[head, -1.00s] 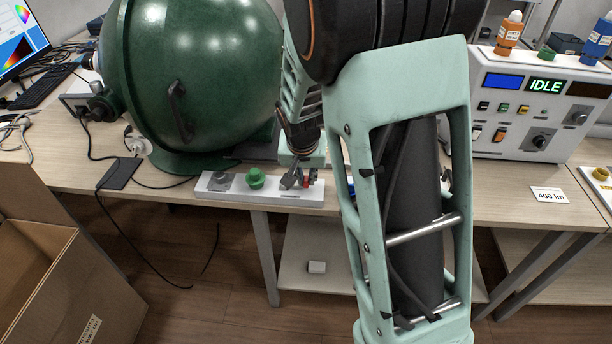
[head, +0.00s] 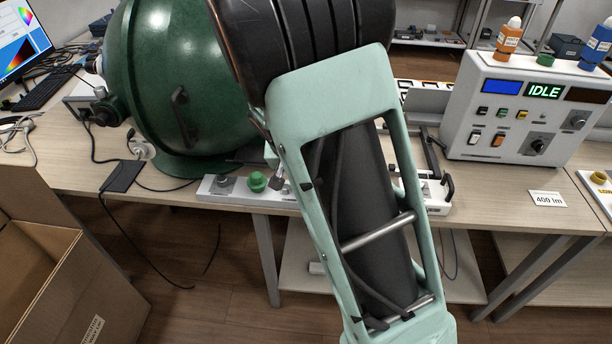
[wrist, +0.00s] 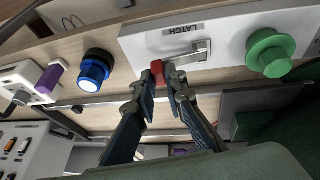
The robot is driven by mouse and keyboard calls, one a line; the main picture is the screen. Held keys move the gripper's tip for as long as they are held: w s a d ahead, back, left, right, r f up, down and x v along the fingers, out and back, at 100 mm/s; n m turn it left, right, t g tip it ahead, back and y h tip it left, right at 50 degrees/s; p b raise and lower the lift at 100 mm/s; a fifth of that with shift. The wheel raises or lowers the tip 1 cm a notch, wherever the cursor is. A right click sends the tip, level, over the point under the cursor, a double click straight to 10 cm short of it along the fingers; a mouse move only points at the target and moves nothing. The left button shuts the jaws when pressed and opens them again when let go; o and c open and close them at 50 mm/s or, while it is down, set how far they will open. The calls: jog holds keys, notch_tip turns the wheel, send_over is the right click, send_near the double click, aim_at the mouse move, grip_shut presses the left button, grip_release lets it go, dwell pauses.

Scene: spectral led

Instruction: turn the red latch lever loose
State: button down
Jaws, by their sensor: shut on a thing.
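The red lever tip (wrist: 157,70) shows in the wrist view at the front edge of a white panel (wrist: 145,45) marked LATCH. My gripper (wrist: 162,86) is closed around it, with one finger on each side. A bent grey metal handle (wrist: 203,48) is on the panel just beyond the red tip. In the head view, my arm covers the red lever and most of my gripper. The left end of the white panel (head: 207,187) shows there at the bench's front edge.
A green knob (head: 258,181) stands close beside the latch; it also shows in the wrist view (wrist: 270,53). A blue knob (wrist: 95,69) is on the other side. A large green sphere (head: 180,80) stands behind. A control box (head: 515,105) reading IDLE is at right.

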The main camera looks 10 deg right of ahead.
jog(key=h, duration=0.1)
jog(key=a+r+h+p, duration=0.1)
jog(key=a+n+g+h, duration=0.1)
jog(key=h, duration=0.1)
jog(key=shift+w+a+r, duration=0.15)
jog(key=shift+w+r, duration=0.15)
jog(key=shift+w, duration=0.1)
jog(key=shift+w+a+r+n+g+h, duration=0.2)
jog(key=shift+a+h, duration=0.35)
jog(key=shift+h, duration=0.45)
jog(key=shift+w+a+r+n+g+h, duration=0.15)
jog(key=shift+a+h, duration=0.35)
jog(key=shift+h, duration=0.5)
jog(key=c, duration=2)
grip_release()
jog(key=shift+o, duration=0.2)
jog(key=shift+a, duration=0.15)
jog(key=v, duration=0.7)
jog(key=shift+a, duration=0.15)
